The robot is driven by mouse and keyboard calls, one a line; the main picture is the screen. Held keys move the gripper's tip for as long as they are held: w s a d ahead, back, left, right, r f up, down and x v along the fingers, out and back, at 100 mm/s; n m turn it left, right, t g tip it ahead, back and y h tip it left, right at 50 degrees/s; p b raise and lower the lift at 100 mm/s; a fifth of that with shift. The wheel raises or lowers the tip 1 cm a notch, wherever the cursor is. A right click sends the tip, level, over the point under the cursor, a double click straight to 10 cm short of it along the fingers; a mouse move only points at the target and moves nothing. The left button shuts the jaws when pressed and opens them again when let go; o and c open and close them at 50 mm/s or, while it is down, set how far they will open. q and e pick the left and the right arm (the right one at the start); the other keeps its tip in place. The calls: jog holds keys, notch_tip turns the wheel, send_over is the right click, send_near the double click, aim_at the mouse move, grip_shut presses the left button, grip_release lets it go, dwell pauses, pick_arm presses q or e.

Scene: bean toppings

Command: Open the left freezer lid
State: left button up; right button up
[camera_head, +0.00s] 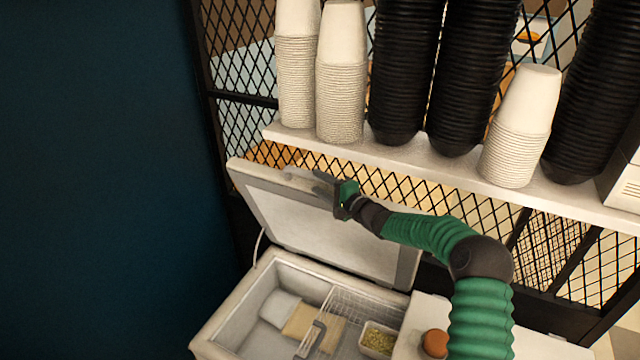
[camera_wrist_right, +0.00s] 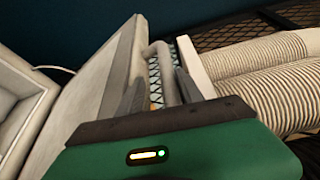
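The freezer (camera_head: 225,322) stands open at the bottom of the head view. Its lid (camera_head: 310,225) is tilted up and back, close to the mesh and below the shelf. My right gripper (camera_head: 322,183) is at the lid's upper edge. In the right wrist view my right gripper (camera_wrist_right: 158,95) has its two fingers apart. A pale curved handle (camera_wrist_right: 160,52) shows at the lid (camera_wrist_right: 92,95) edge, between and just beyond the fingers; I cannot tell whether they touch it. My left gripper is not in view.
Inside the freezer are a wire basket (camera_head: 352,306), packages (camera_head: 281,309) and a tub of green food (camera_head: 378,340). A shelf (camera_head: 400,160) above holds stacked white cups (camera_head: 341,85) and black bowls (camera_head: 402,75). A brown round object (camera_head: 435,343) sits on the white surface at right.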

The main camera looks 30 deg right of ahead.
jog(key=shift+w+d, duration=0.1)
jog(key=shift+d, duration=0.05)
jog(key=shift+s+d+b, duration=0.1)
jog(key=shift+s+b, duration=0.2)
jog(key=shift+s, duration=0.15)
jog(key=b+v, duration=0.6)
jog(key=v, duration=0.9)
jog(key=shift+s+d, duration=0.2)
jog(key=shift+s, duration=0.15)
